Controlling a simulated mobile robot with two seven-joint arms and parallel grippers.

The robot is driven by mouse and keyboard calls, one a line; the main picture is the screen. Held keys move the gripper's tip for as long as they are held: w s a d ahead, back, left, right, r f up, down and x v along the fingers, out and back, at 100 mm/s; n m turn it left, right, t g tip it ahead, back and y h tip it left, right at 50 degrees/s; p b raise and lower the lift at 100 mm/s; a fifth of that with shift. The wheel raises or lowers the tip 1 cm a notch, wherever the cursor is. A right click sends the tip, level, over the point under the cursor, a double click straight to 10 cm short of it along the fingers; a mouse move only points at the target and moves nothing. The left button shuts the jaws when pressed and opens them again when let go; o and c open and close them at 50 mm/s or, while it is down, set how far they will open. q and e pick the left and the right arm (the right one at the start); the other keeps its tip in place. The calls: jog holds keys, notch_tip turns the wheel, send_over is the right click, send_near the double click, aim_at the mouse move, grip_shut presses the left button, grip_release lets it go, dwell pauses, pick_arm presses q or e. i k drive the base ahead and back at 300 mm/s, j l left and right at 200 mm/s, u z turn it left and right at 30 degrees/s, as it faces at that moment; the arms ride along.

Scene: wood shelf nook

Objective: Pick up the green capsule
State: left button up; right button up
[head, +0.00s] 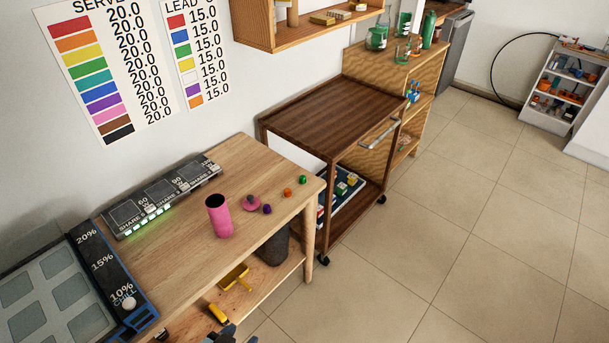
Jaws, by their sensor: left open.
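A small green capsule (303,179) sits on the wooden table (182,229), near its right end. An orange piece (288,193) and a purple piece (267,209) lie to its left. My left gripper (230,336) just shows at the bottom edge, mostly cut off by the frame. It is open and well apart from the capsule, in front of the table. My right gripper is not in view.
A pink cup (218,216) and a round pink piece (252,203) stand left of the capsule. A dark display strip (162,195) lies along the wall side. A dark brown cart (336,113) stands behind the table. The tiled floor at right is clear.

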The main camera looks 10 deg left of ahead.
aim_at(302, 180)
jog(key=u, duration=0.6)
jog(key=i+l+u, duration=0.1)
jog(key=u, duration=0.35)
jog(key=i+l+u, duration=0.1)
jog(key=l+u, duration=0.4)
jog(key=u, duration=0.35)
jog(key=l+u, duration=0.5)
jog(key=l, duration=0.55)
